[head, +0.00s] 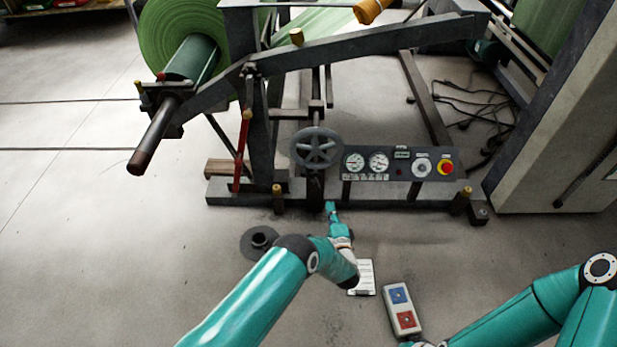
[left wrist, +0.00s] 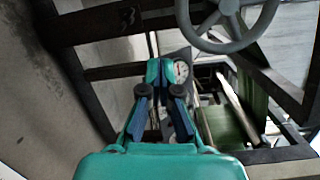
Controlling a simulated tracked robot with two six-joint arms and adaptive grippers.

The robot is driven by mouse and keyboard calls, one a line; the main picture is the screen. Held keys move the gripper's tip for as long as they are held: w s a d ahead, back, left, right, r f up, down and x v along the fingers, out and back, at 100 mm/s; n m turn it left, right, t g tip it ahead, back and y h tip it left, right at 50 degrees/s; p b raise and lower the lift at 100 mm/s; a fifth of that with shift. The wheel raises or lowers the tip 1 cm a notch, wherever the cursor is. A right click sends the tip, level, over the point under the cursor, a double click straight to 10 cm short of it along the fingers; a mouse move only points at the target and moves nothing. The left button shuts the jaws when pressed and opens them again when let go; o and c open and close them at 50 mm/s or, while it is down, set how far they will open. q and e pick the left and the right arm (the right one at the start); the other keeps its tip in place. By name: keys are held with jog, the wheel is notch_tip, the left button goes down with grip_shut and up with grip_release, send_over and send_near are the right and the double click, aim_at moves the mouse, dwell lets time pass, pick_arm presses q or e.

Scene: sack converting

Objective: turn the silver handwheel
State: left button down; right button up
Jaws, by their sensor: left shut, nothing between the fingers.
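The silver handwheel (head: 317,149) is a grey spoked wheel on the front of the machine frame, left of the gauge panel. It also shows in the left wrist view (left wrist: 229,8), cut by the top edge. My left gripper (head: 330,206) is below the wheel in the head view, apart from it. In the left wrist view my left gripper (left wrist: 165,66) has its fingertips together with nothing between them, below and left of the wheel rim. My right arm comes in at the lower right; its gripper is mostly cut off by the bottom edge.
The control panel (head: 402,163) has gauges and a red knob right of the wheel. A red-and-blue box (head: 401,309), a clipboard (head: 364,278) and a black flanged part (head: 260,241) lie on the floor. A green roll (head: 180,32) sits upper left. Floor at left is clear.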

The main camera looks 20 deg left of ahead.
pick_arm(q)
jog(key=w+a+r+b, duration=0.2)
jog(key=w+a, duration=0.1)
jog(key=a, duration=0.1)
jog(key=w+a+r+m+y+b, duration=0.1)
jog(key=w+a+b, duration=0.1)
jog(key=w+a, duration=0.2)
jog(key=shift+w+a+r+y, duration=0.2)
jog(key=shift+r+y, duration=0.1)
jog(key=shift+r, duration=0.05)
dwell(0.3)
